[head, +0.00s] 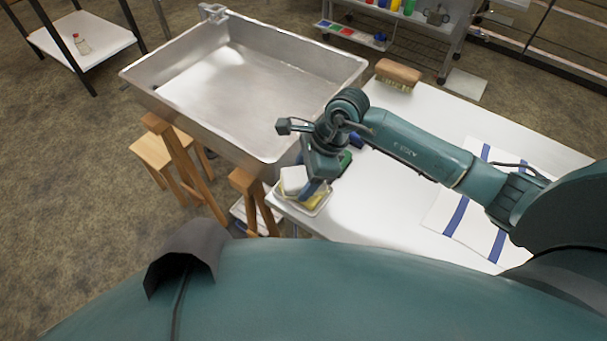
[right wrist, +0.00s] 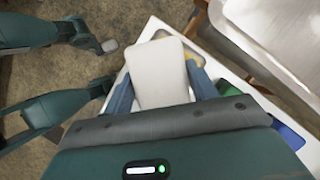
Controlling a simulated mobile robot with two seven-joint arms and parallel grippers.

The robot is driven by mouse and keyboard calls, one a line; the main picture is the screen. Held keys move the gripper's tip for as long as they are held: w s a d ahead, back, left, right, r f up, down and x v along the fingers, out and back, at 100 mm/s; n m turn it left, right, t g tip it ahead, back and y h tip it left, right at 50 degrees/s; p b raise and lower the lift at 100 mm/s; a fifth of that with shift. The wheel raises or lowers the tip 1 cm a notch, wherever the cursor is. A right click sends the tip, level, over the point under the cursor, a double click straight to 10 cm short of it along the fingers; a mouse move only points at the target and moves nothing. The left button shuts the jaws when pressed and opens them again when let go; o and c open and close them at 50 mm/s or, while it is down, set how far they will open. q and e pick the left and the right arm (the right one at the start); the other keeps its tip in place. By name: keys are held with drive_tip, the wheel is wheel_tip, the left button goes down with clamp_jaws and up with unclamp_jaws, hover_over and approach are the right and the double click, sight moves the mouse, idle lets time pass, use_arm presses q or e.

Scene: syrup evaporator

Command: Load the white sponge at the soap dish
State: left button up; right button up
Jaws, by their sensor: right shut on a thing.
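The white sponge (head: 293,180) is a pale block at the table's front left corner; it fills the middle of the right wrist view (right wrist: 158,72). My right gripper (head: 312,184) is shut on it, with a blue finger on each side. The soap dish (head: 318,210) is a shallow pale tray under the sponge, with a yellow item (head: 312,199) in it. The dish and yellow item are partly hidden by the sponge and gripper. I cannot tell whether the sponge touches them.
A green item (head: 345,161) and a blue item (head: 357,139) lie close beside my right gripper. The large metal pan (head: 200,125) stands just left. A wooden brush (head: 397,74) and a striped towel (head: 450,215) lie on the white table (head: 385,215).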

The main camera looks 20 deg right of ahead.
sight(303, 176)
drive_tip(key=shift+s+f, duration=0.1)
drive_tip(key=shift+f, duration=0.05)
drive_tip(key=shift+r+p, duration=0.9)
drive_tip(key=shift+r, duration=0.6)
drive_tip(key=shift+r+p, duration=1.2)
drive_tip(key=shift+r, duration=0.9)
